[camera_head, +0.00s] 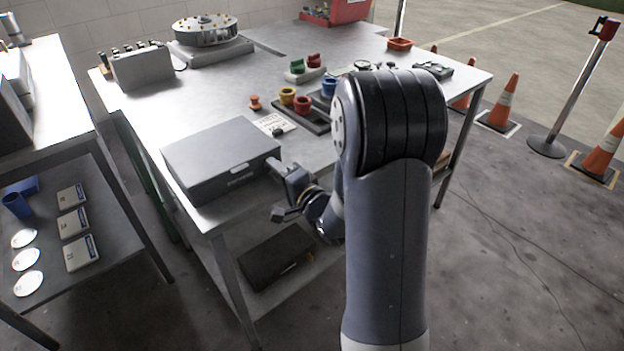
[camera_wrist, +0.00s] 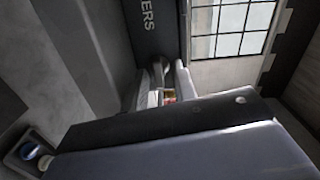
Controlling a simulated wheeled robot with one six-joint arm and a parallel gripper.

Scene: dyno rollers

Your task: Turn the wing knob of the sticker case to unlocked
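The sticker case (camera_head: 215,150) is a grey closed box at the near left edge of the metal table. Its front face bears a pale oval mark and small lettering; in the wrist view the case (camera_wrist: 105,40) shows the letters "ERS". My gripper (camera_head: 279,170) is at the right end of that front face, very close to it. In the wrist view the fingers (camera_wrist: 168,82) reach toward the face beside the lettering, with a small red-and-white patch between them. The wing knob cannot be made out; the gripper hides that spot. Whether the fingers touch anything is unclear.
Behind the case on the table (camera_head: 140,105) are an orange spool (camera_head: 255,102), a white card (camera_head: 273,124) and a dark tray (camera_head: 317,127) with coloured rings. A dark box (camera_head: 275,258) lies on the shelf below. A side bench stands at left; traffic cones (camera_head: 498,103) stand right.

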